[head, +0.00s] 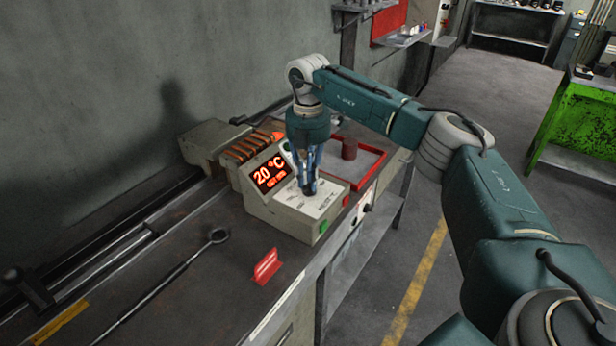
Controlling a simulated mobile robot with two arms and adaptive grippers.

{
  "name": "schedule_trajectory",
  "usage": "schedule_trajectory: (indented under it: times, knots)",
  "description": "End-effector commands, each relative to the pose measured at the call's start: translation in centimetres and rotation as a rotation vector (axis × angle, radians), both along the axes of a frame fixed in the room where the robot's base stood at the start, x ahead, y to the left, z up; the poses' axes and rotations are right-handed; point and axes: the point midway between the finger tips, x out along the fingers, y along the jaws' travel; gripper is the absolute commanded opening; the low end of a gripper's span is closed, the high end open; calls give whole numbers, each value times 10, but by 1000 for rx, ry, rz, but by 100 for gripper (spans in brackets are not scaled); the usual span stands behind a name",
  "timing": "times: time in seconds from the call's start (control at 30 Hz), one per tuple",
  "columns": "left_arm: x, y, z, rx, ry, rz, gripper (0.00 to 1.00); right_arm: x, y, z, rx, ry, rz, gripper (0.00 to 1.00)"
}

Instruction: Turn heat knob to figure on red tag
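The heater control box (290,210) sits on the bench, its red display (270,174) reading 20 °C above a smaller line too blurred to read surely. The red tag (267,266) stands on the bench in front of the box; its figure is not legible. My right gripper (308,189) points down at the box's sloped top panel, with its fingertips close together at the panel. The heat knob is hidden at or behind the fingertips, so I cannot tell whether they grip it. My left gripper is out of view.
A green button (323,227) and a red button (345,200) are on the box. A red-rimmed tray (368,176) with a dark red cylinder (349,149) stands behind it. A long-handled tool (180,270) lies at front left. The floor right of the bench is clear.

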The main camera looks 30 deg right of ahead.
Motion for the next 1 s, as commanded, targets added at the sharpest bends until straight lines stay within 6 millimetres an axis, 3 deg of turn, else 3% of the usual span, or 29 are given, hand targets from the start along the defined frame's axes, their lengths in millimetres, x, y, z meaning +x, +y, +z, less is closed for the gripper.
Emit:
schedule_trajectory:
  times: [0.47, 1.0]
  knots:
    - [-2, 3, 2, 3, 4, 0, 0, 0, 0, 1, 0, 1, 51, 0]
    - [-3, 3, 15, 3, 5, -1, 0, 0, 2, 2, 1, -1, 480, 0]
